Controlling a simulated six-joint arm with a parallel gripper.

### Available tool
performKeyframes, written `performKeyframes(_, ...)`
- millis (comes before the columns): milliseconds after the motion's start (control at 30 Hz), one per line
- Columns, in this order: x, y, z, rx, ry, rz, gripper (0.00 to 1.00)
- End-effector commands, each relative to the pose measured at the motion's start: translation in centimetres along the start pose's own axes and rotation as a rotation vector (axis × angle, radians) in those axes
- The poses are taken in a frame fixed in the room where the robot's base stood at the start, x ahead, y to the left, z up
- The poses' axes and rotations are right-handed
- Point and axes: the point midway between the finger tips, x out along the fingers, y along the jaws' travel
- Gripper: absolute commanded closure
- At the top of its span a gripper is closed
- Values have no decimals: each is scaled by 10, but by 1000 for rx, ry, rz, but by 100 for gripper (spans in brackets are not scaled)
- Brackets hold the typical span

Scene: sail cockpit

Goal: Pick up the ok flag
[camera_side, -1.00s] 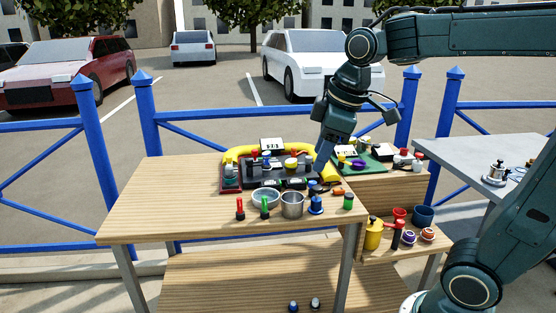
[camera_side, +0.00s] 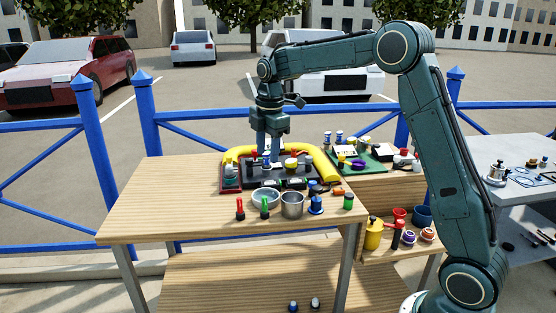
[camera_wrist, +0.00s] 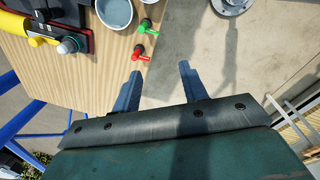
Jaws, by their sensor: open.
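No piece can be read for sure as the ok flag. A small red upright piece with a dark part (camera_side: 240,208) and a green one (camera_side: 265,207) stand near the table's front edge. In the wrist view, the red piece (camera_wrist: 140,50) and the green piece (camera_wrist: 146,26) lie above the fingertips. My gripper (camera_side: 271,158) points down in front of the console in the side view, hiding part of it. In the wrist view, my gripper (camera_wrist: 158,70) has its fingers apart with nothing between them, by the table's edge.
The black and red console (camera_side: 231,187) with a yellow tube (camera_side: 327,165) stands at the back. A shallow bowl (camera_side: 265,197), a metal cup (camera_side: 292,205) and a blue piece (camera_side: 316,205) stand in front. A green board (camera_side: 368,167) is at right. The table's left part (camera_side: 165,210) is bare.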

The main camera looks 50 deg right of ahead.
Motion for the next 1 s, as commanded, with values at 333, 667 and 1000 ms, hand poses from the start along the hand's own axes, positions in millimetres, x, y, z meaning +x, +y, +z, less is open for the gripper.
performKeyframes(333,57,42,20,-226,5,-72,57)
performKeyframes(667,67,48,23,-270,8,-83,57)
performKeyframes(1000,93,45,23,-268,8,-86,57)
